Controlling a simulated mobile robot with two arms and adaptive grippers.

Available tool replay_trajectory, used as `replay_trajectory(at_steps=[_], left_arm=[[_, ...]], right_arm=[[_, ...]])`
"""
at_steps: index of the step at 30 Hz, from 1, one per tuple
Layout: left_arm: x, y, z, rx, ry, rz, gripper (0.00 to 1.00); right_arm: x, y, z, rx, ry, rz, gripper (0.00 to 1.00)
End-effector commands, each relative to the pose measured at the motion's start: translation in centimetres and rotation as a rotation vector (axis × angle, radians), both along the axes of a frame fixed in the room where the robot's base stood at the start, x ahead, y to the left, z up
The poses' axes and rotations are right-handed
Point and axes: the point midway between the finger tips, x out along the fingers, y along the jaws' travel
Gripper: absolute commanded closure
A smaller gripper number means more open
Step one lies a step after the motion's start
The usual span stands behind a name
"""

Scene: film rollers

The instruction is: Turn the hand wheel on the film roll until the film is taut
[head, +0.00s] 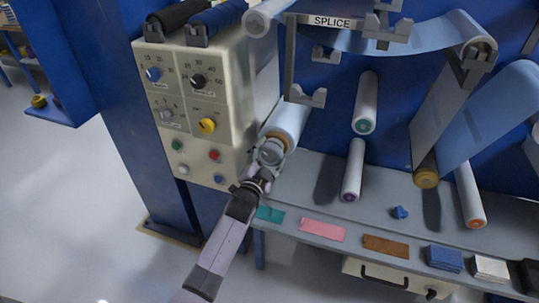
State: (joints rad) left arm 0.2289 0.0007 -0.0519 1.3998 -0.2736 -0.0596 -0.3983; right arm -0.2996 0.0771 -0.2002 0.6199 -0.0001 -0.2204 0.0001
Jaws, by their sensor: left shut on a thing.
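The film roll (291,119) is a pale blue-white cylinder beside the control box. A round grey hand wheel (270,153) sits on its near end. My left gripper (266,168) reaches up from below and is shut on the hand wheel, hiding part of it. Light blue film (425,36) runs from the splice area to a roller at the upper right. A broad sheet of film hangs in a curve at the right edge. I cannot tell how tight the film is near the roll. My right gripper is not in view.
A beige control box (190,108) with knobs and buttons stands close left of my left gripper. White rollers (366,103) stick out from the blue panel. The grey shelf (325,205) below holds colored pads and a small blue piece (400,212). Open floor lies at lower left.

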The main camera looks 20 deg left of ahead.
Motion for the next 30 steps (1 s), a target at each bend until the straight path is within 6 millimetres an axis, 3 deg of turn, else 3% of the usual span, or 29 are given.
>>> replay_trajectory(at_steps=[8,30], left_arm=[[0.0,-0.1,0.0,-0.124,0.006,0.0,0.63],[0.0,-0.2,-0.1,-0.721,0.027,0.0,0.63]], right_arm=[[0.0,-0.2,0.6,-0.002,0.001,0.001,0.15],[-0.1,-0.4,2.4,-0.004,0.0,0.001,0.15]])
